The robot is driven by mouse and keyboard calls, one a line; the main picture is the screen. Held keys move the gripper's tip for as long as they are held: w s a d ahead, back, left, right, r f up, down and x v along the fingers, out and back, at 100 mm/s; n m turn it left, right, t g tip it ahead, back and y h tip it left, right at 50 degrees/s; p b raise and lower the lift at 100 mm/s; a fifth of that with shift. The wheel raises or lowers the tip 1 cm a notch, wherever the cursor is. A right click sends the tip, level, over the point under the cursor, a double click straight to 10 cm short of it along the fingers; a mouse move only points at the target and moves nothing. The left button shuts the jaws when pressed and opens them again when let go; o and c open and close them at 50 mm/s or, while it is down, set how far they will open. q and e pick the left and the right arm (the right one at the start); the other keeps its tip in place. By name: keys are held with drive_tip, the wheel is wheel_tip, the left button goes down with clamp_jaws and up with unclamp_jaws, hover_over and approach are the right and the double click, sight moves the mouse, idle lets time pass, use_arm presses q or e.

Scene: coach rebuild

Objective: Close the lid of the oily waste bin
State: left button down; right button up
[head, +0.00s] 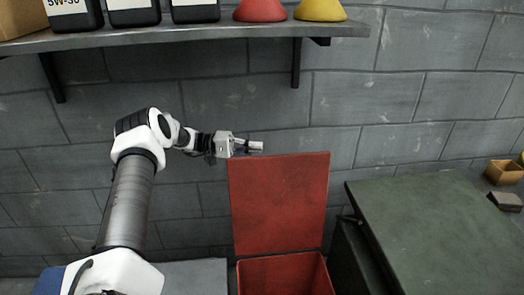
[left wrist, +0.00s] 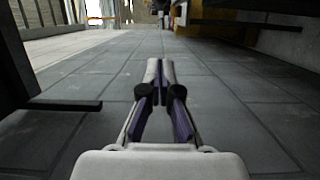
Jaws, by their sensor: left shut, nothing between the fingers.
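The oily waste bin (head: 284,276) is a red box low in the middle of the head view, its top open. Its red lid (head: 279,204) stands upright at the back, near the grey block wall. My left gripper (head: 256,146) is at the lid's top edge, toward the left corner; I cannot tell whether it touches the lid. It is shut and empty. In the left wrist view the closed fingers (left wrist: 158,75) point along the block wall, and the lid does not show clearly there. My right gripper is not in view.
A wall shelf (head: 200,36) on brackets (head: 296,62) holds black bottles (head: 134,12), a red funnel (head: 260,10) and a yellow funnel (head: 320,10). A green-topped bench (head: 440,225) stands right of the bin. An orange bin (head: 504,172) sits at the far right.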

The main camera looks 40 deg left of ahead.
use_arm(q)
drive_tip(key=d+p, duration=0.1)
drive_tip(key=s+d+p, duration=0.1)
drive_tip(key=d, duration=0.1)
drive_tip(key=d+p, duration=0.1)
drive_tip(key=shift+s+d, duration=0.25)
drive_tip(key=shift+s, duration=0.1)
drive_tip(key=shift+s+r, duration=0.1)
